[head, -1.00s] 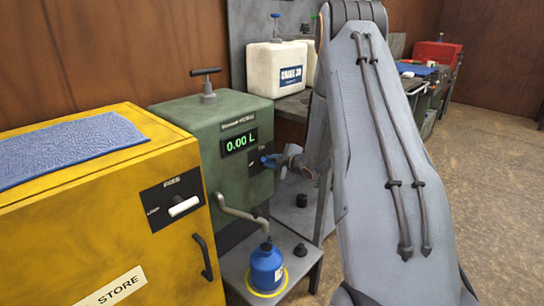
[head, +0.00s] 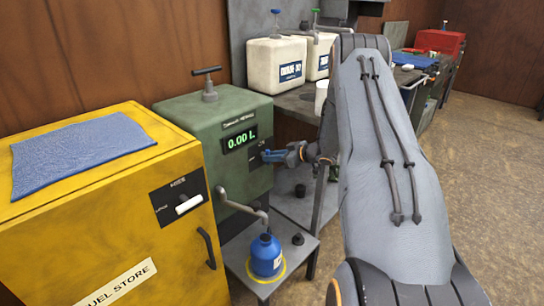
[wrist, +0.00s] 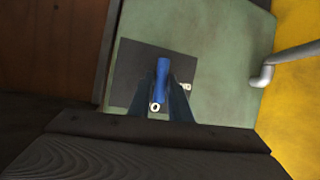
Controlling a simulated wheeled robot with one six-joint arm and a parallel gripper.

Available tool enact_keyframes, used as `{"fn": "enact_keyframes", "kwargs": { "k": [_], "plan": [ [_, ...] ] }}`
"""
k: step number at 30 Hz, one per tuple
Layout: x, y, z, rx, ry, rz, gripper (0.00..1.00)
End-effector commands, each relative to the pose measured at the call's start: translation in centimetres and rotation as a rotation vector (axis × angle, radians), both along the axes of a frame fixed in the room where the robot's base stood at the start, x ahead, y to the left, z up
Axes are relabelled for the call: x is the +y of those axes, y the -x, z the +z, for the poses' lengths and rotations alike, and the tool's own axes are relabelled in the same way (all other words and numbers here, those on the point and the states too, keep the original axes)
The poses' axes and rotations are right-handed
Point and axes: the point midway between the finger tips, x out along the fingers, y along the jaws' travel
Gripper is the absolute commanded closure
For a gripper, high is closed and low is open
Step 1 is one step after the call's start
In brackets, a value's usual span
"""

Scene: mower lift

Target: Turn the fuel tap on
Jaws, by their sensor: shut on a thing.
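The fuel tap is a blue lever (head: 272,156) on a dark plate on the front of the green dispenser (head: 185,122), beside its green 0.00 L display. My gripper (head: 284,155) reaches it from the right and is shut on the lever. In the wrist view the blue lever (wrist: 162,72) stands between my two dark fingers (wrist: 164,98), on the dark plate (wrist: 140,65). The fingers hide part of the lever and plate markings. A blue bottle (head: 266,257) stands below the dispenser's bent spout (head: 240,207).
The yellow fuel store cabinet (head: 130,240) with a blue cloth (head: 80,155) on top is at left. White canisters (head: 275,66) stand on the bench behind. A small dark cap (head: 297,239) lies near the bottle. Open floor (head: 485,150) lies to the right.

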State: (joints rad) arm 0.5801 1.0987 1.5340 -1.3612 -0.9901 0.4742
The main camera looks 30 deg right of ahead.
Motion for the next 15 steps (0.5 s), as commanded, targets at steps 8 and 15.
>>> {"fn": "enact_keyframes", "kwargs": {
  "k": [8, 15],
  "plan": [
    [0.16, 0.06, -0.19, 0.026, -0.068, 0.004, 1.0],
    [0.19, 0.05, -0.19, 0.031, -0.08, 0.004, 1.0]
  ]
}}
